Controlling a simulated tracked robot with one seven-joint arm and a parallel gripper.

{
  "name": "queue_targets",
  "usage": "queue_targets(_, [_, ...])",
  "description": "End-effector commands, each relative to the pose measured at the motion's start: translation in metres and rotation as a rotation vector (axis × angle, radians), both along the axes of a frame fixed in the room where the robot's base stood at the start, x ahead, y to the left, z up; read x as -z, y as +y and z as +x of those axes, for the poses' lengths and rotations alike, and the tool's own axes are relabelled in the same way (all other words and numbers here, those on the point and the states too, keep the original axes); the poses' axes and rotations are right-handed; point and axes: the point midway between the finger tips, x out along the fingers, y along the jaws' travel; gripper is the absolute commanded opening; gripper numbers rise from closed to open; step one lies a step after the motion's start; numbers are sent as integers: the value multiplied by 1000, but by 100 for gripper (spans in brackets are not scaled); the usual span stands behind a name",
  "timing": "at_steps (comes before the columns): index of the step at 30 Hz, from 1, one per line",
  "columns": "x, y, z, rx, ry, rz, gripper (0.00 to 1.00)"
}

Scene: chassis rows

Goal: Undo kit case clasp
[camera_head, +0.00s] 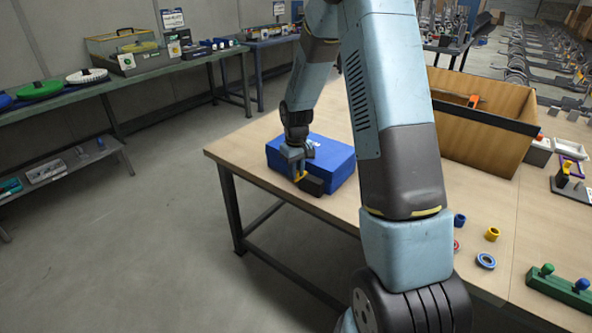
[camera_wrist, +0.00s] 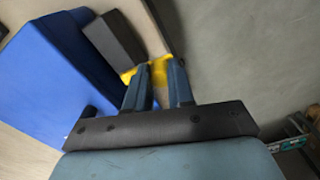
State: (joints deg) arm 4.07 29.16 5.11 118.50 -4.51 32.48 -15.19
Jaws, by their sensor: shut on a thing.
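The kit case (camera_head: 333,158) is a blue box on the near left part of the wooden table. It also fills the left of the wrist view (camera_wrist: 45,75). A dark block (camera_head: 313,185) is on its front side, and it shows in the wrist view (camera_wrist: 112,38) beside the blue wall. A yellow clasp (camera_head: 299,176) is at the dark block; in the wrist view the yellow clasp (camera_wrist: 128,76) is at my fingertips. My gripper (camera_wrist: 158,68) is shut on the yellow clasp. The part between the fingers is mostly hidden.
A wooden crate (camera_head: 480,120) stands at the back right of the table. Blue and yellow rings (camera_head: 486,260) and a green block with knobs (camera_head: 560,290) lie at the right. The table's left edge is close to the case, with open floor beyond.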

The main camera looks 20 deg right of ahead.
Motion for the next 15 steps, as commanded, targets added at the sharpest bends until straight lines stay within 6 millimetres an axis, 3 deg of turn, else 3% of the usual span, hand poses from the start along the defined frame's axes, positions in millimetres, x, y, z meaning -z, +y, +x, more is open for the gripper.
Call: queue_targets(15, [-1,-4,-1,-44,-2,-2,0])
